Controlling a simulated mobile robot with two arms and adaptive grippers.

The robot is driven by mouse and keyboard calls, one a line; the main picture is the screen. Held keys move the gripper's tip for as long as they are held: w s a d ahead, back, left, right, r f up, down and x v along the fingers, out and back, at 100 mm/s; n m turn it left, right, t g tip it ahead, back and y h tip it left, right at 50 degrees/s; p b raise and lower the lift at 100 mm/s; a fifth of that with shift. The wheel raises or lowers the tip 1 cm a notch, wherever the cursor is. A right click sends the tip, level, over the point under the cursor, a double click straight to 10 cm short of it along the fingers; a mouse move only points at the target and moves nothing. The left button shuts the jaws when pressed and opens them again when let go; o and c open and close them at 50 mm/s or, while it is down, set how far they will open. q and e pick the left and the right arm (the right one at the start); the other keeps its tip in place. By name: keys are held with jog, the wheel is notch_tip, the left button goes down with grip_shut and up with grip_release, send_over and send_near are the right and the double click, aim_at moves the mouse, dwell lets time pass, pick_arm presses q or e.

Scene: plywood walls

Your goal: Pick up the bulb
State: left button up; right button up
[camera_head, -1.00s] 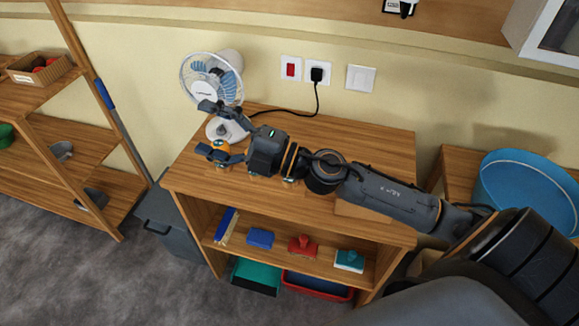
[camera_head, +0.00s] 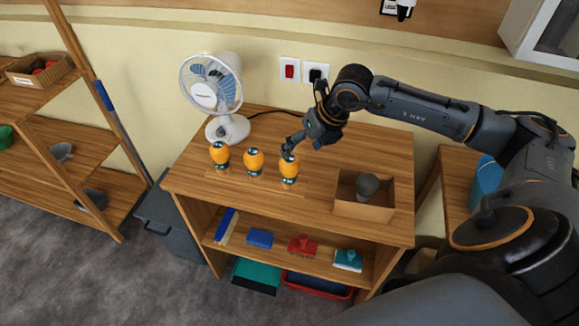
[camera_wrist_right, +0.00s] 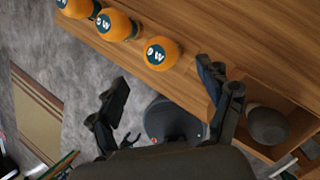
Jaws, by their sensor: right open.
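Three orange bulbs with dark labels stand in a row on the wooden cabinet top: left bulb (camera_head: 219,154), middle bulb (camera_head: 253,162), right bulb (camera_head: 289,171). A dark grey bulb (camera_head: 367,187) sits in an open box (camera_head: 362,211) at the cabinet's right. My right gripper (camera_head: 304,120) is open and empty, its lower finger just behind the top of the right bulb; I cannot tell whether they touch. In the right wrist view, the right bulb (camera_wrist_right: 162,53) shows beyond the spread fingertips of the gripper (camera_wrist_right: 163,78). My left gripper is not in view.
A white fan (camera_head: 212,95) stands at the back left of the cabinet top (camera_head: 330,157). Wall sockets (camera_head: 316,72) with a plugged cable are behind. Brushes and boxes lie on the shelf below. A blue round container (camera_head: 484,178) stands at right, behind my arm.

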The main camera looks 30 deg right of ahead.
aim_at(293, 159)
jog(key=x, duration=0.4)
jog(key=shift+w+f+p, duration=0.1)
jog(key=shift+f+p, duration=0.05)
jog(key=shift+p, duration=0.15)
jog(key=shift+a+f, duration=0.1)
jog(key=shift+f, duration=0.15)
jog(key=shift+p+x, duration=1.05)
jog(key=shift+x, duration=1.35)
jog(key=shift+s, duration=0.25)
jog(key=c, duration=1.3)
